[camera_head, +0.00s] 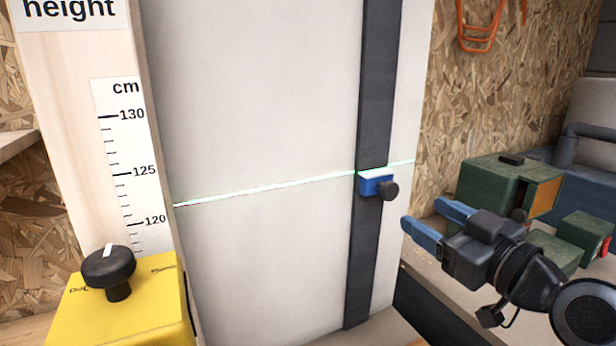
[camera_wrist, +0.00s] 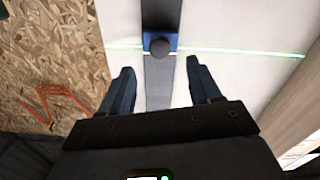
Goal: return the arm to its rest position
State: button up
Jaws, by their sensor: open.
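My gripper (camera_head: 428,218) is at the right in the head view, its blue fingers apart and pointing left toward the white panel. It holds nothing. In the wrist view my gripper (camera_wrist: 158,78) shows two separate fingers with the dark rail between them. The blue slider (camera_head: 376,186) with a dark round knob sits on the dark vertical rail (camera_head: 372,90). The slider also shows in the wrist view (camera_wrist: 160,42), beyond the fingertips and apart from them. A bright green-white line (camera_head: 265,191) crosses the panel and meets the slider's top.
A yellow box (camera_head: 125,305) with a black knob stands at the lower left, by a cm scale (camera_head: 120,170). Green boxes (camera_head: 505,185) stand behind my gripper at the right. Orange hooks or cable (camera_head: 480,30) hang on the chipboard wall (camera_head: 460,90).

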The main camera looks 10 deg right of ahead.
jog(key=s+f+m+g+h, duration=0.1)
jog(key=s+f+m+h, duration=0.4)
jog(key=s+f, duration=1.2)
jog(key=s+a+m+g, duration=0.1)
jog(key=s+a, duration=0.1)
jog(key=s, duration=2.2)
jog(key=shift+a, duration=0.4)
jog(key=shift+s, duration=0.1)
